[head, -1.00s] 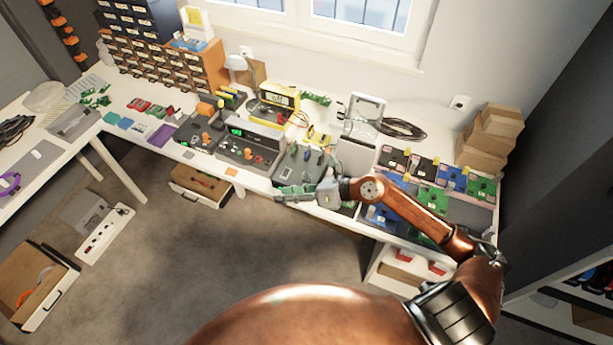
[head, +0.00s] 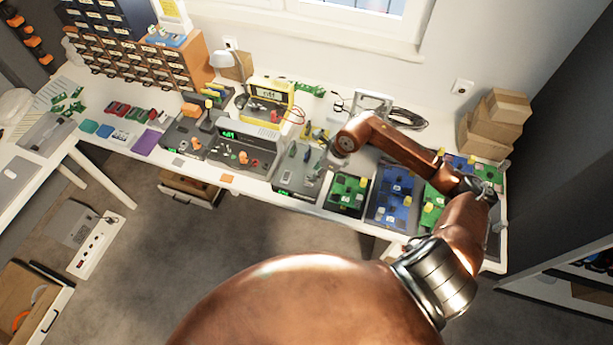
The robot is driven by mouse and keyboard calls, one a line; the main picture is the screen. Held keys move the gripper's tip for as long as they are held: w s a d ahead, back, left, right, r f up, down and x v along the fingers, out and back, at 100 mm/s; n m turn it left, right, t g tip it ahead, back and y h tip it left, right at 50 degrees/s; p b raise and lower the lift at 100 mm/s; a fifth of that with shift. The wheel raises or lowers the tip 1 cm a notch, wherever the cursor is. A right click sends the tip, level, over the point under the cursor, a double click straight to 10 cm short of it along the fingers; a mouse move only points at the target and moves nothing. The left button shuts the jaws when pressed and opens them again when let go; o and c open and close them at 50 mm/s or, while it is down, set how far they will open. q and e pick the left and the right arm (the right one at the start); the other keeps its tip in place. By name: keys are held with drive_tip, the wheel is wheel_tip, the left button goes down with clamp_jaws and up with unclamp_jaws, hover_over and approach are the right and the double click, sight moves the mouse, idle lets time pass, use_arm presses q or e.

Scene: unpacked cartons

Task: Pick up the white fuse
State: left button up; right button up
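I cannot make out a white fuse; the small parts on the bench are too small to tell apart. My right arm comes in from the lower right, and its copper forearm reaches left over the bench. My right gripper (head: 328,163) is at the forearm's end, mostly hidden by the wrist, above the right side of a grey tray-like unit (head: 290,183) with small parts. Whether its fingers are open or shut does not show. My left gripper is not in view.
The white workbench (head: 262,197) holds a grey power unit (head: 240,150), a yellow meter (head: 270,98), and green (head: 347,193) and blue (head: 393,200) circuit boards. Drawer cabinets (head: 160,68) stand back left, cardboard boxes (head: 495,120) back right. The floor in front is mostly clear.

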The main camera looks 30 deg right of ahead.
drive_tip(key=x, duration=0.6)
drive_tip(key=shift+w+d+p, duration=0.2)
drive_tip(key=shift+p, duration=0.1)
drive_tip(key=shift+r, duration=0.1)
drive_tip(key=shift+c, duration=0.5)
clamp_jaws()
